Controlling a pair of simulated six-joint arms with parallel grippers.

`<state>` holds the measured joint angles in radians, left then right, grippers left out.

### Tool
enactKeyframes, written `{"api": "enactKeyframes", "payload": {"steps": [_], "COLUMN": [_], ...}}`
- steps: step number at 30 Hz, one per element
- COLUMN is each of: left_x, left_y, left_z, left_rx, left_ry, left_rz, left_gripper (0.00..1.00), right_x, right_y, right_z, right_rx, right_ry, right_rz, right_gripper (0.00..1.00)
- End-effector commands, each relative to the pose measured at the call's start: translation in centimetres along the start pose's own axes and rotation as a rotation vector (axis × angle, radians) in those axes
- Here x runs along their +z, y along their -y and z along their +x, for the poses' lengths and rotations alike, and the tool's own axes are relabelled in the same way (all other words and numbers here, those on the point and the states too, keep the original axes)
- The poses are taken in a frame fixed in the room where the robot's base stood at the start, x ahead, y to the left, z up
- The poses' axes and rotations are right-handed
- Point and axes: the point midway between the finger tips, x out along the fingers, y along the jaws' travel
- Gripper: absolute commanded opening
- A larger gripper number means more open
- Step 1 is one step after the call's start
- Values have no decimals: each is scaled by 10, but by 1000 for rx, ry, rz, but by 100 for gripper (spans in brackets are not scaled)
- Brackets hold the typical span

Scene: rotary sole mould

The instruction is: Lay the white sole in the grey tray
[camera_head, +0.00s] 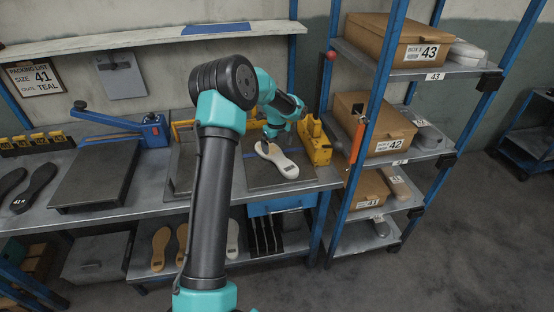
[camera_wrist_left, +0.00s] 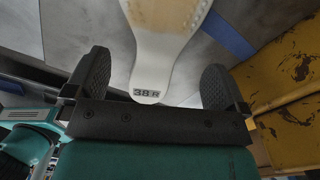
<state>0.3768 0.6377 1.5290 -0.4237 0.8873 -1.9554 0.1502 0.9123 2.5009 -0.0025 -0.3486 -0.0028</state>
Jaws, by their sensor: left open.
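The white sole (camera_head: 284,165) lies on a dark grey flat plate (camera_head: 254,178) on the bench in the head view. In the left wrist view the white sole (camera_wrist_left: 158,62) has a tan inset and a narrow end marked 38 R. My left gripper (camera_head: 270,133) is over the far end of the sole. In the left wrist view its two dark fingers (camera_wrist_left: 156,75) stand apart, with the sole showing between them; I cannot tell if they touch it. I cannot tell which flat grey piece is the tray. My right gripper is not in view.
A yellow fixture (camera_head: 317,146) stands close right of the sole. A blue lever tool (camera_head: 153,131), a dark raised plate (camera_head: 95,180) and black soles (camera_head: 38,185) are on the left bench. A rack holds cardboard boxes (camera_head: 382,40). More soles (camera_head: 160,248) stand below.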

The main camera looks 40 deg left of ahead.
Motion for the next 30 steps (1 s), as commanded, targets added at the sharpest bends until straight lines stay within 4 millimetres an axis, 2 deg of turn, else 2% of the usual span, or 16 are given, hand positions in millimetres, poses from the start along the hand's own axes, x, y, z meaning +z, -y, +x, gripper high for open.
{"api": "enactKeyframes", "payload": {"steps": [7, 15, 18, 30], "left_x": [-2, -8, -8, -8], "left_y": [0, 0, 0, 0], "left_z": [8, 43, 50, 51], "left_rx": [1, 2, 1, 0], "left_ry": [0, 0, 2, 2], "left_rz": [0, -1, -1, -1], "left_gripper": [100, 100, 100, 100], "right_x": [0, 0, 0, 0], "right_y": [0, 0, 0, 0], "right_z": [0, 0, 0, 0], "right_rx": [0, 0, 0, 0], "right_ry": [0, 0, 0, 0], "right_rz": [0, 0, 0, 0], "right_gripper": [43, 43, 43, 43]}}
